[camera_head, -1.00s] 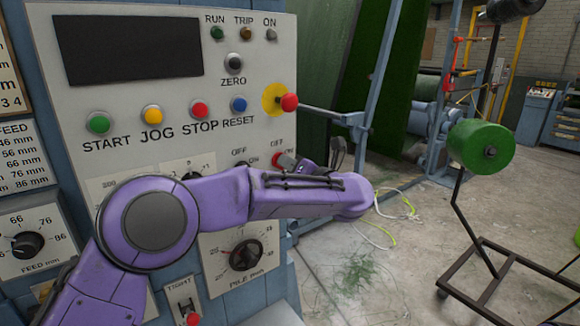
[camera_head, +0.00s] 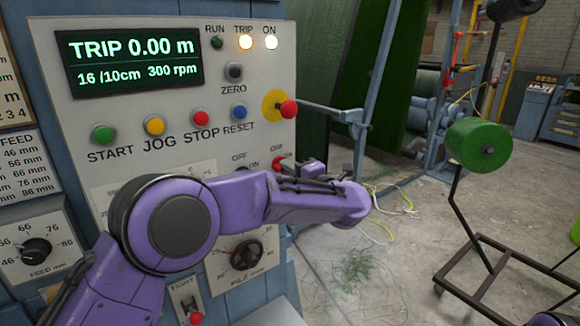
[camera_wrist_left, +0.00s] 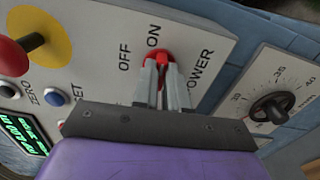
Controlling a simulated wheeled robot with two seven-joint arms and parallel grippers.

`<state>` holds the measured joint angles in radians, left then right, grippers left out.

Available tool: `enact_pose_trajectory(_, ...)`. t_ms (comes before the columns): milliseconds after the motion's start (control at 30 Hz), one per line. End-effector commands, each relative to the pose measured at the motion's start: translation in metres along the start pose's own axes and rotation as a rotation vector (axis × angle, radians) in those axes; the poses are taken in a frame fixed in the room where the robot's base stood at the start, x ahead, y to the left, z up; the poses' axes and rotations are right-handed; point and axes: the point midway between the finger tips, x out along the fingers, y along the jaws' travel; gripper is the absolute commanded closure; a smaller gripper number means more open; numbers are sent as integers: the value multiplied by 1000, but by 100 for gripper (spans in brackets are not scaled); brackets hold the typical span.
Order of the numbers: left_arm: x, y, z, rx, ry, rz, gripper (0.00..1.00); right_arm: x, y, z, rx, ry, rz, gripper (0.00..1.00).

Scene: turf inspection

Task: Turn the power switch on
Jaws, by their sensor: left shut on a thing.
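The red power switch (camera_wrist_left: 159,56) is on the panel in the left wrist view, by the ON, OFF and POWER labels. My left gripper (camera_wrist_left: 161,66) is shut on it, a finger on either side of the red handle. In the head view, the red switch (camera_head: 277,163) shows just above my purple left arm, which covers part of the panel. The display (camera_head: 132,57) is lit and reads TRIP 0.00 m.
START (camera_head: 103,134), JOG, STOP and RESET buttons sit above my arm. A red mushroom knob on a yellow disc (camera_head: 287,109) stands out near the switch. A green roll on a stand (camera_head: 476,147) is at right. The floor between is mostly open.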

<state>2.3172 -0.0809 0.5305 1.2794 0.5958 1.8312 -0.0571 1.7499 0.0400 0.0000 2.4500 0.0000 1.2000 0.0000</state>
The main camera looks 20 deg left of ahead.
Motion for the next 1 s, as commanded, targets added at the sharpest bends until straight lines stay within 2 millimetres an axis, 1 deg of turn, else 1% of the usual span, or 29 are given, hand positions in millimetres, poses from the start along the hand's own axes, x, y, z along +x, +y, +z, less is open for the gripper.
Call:
enact_pose_trajectory(267, -1, -3, 0, 75, -1, -4, 100, -4, 0, -2, 0, 0, 0, 57)
enact_pose_trajectory(733, -1, -4, 0, 86, -1, -5, 100, -4, 0, -2, 0, 0, 0, 57)
enact_pose_trajectory(767, -1, -4, 0, 86, -1, -5, 78, -4, 0, -2, 0, 0, 0, 57)
enact_pose_trajectory(800, -1, -4, 0, 85, 0, -5, 65, -4, 0, -2, 0, 0, 0, 57)
enact_pose_trajectory(833, -1, -4, 0, 85, 0, -5, 62, -4, 0, -2, 0, 0, 0, 57)
enact_pose_trajectory(1000, 0, -2, 0, 82, 0, -3, 62, -4, 0, -2, 0, 0, 0, 57)
